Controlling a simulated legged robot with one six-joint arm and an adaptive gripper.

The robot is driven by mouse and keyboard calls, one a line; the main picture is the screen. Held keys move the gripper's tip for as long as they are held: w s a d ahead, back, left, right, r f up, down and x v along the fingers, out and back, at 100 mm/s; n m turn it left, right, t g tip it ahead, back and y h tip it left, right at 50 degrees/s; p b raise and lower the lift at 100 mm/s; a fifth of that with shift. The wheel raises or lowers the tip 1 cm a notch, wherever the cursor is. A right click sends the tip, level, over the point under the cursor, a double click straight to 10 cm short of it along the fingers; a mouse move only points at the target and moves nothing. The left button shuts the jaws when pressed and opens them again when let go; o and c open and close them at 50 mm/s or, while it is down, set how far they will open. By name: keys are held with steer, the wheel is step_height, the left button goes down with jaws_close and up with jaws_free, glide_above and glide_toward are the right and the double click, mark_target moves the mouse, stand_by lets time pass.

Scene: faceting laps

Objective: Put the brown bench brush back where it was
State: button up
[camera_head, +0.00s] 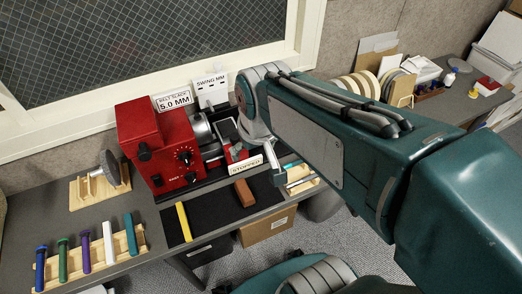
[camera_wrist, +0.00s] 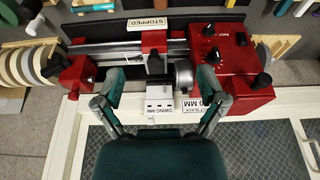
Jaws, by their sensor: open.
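A brown block (camera_head: 244,193), which looks like the bench brush, lies on the black mat (camera_head: 218,222) in front of the red machine. A yellow bar (camera_head: 183,221) lies to its left on the mat. My gripper hangs over the red machine (camera_head: 158,145), behind and to the right of the brown block, and is only partly visible there. In the wrist view my gripper (camera_wrist: 161,80) is open and empty, with its two fingers spread above the machine's bed and the white SWING MM sign (camera_wrist: 160,106). The brown block is not clearly visible in the wrist view.
A STOPPED sign (camera_head: 245,165) stands at the machine's front. A wooden rack (camera_head: 92,262) with several coloured handles is at the front left. A wooden stand (camera_head: 98,188) holds a grey disc. Upright discs (camera_head: 357,86) stand at the back right. A cardboard box (camera_head: 267,226) sits below the bench.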

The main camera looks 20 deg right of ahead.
steer(key=s+r+t, duration=0.2)
steer(key=s+r, duration=0.1)
steer(key=s, duration=0.3)
